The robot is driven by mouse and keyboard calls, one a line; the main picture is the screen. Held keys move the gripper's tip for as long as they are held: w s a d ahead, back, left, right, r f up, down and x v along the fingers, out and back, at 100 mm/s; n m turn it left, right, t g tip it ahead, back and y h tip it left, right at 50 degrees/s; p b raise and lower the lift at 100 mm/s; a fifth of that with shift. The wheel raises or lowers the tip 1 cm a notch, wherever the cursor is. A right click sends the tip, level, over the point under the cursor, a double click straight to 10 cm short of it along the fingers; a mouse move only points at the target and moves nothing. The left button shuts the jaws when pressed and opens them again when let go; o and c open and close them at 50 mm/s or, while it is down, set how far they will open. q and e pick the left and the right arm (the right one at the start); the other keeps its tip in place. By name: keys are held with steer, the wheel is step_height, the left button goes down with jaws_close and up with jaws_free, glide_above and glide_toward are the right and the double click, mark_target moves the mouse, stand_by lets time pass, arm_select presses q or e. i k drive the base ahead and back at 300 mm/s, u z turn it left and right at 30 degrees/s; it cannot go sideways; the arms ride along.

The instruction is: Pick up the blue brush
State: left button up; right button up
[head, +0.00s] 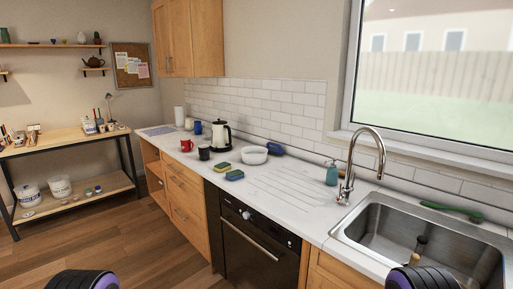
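I cannot pick out a blue brush for certain. A dark blue rounded object (272,148) lies on the counter against the tiled wall, behind the white bowl (254,155); it is too small to tell if it is a brush. A long green brush (452,211) lies on the sink's back rim. Small tools (20,136) on the workbench at the far left are too small to identify. Neither gripper shows; only dark, purple-edged parts of my arms appear at the bottom edge.
The white counter (272,195) holds sponges (235,175), a red mug (187,145), a black mug (204,153), a kettle (221,135) and a soap bottle (332,174). The steel sink (385,230) is at right. Wooden floor (130,235) is clear between counter and workbench (68,136).

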mark_target(274, 151)
steer(key=u, duration=0.65)
steer(key=i, duration=0.75)
steer(key=u, duration=0.7)
steer(key=i, duration=0.85)
steer(key=z, duration=0.2)
